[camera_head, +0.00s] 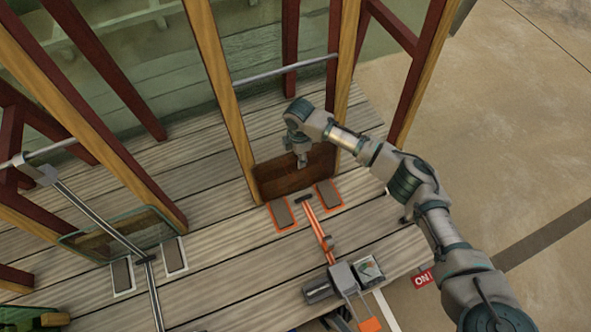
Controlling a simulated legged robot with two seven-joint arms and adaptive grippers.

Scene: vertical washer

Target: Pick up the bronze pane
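The bronze pane (275,179) is a dark brown rectangular panel. It stands near upright between two yellow-edged posts, behind the orange-edged pads. My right arm reaches in from the right, and its gripper (302,160) points down at the pane's upper middle. The gripper overlaps the pane in the picture. Its fingers are small here, and I cannot tell whether they touch the pane or are open. My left gripper is not clearly in view.
A clear greenish glass pane (150,226) stands at the left between other posts. An orange-and-grey lever device (318,235) lies in front of the bronze pane. A metal rod (105,218) crosses the left. Wooden posts flank the arm. Bare floor (500,130) lies right.

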